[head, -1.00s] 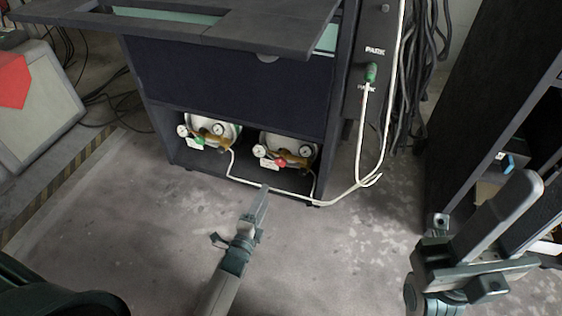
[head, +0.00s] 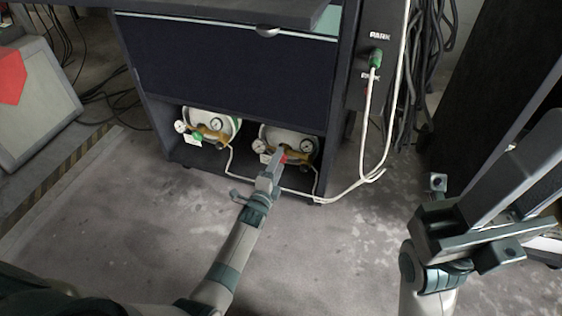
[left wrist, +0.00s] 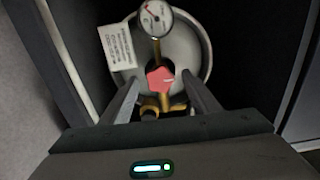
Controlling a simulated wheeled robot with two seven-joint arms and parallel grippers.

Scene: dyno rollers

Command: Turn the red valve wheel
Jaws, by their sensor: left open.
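The red valve wheel (left wrist: 160,80) sits on a brass fitting in front of a pale round tank (left wrist: 196,50) with a gauge above, in the left wrist view. In the head view the wheel (head: 284,159) shows partly behind my left gripper (head: 280,153). The left gripper is open, with one finger on each side of the wheel; I cannot tell whether they touch it. My right gripper (head: 515,170) hangs at the right, away from the valve, and its opening is unclear.
A second tank with a green wheel (head: 197,137) stands to the left in the same dark cabinet (head: 235,85). A white hose (head: 345,192) loops at the right of the opening. A black shelf (head: 470,100) stands at the right. The floor in front is clear.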

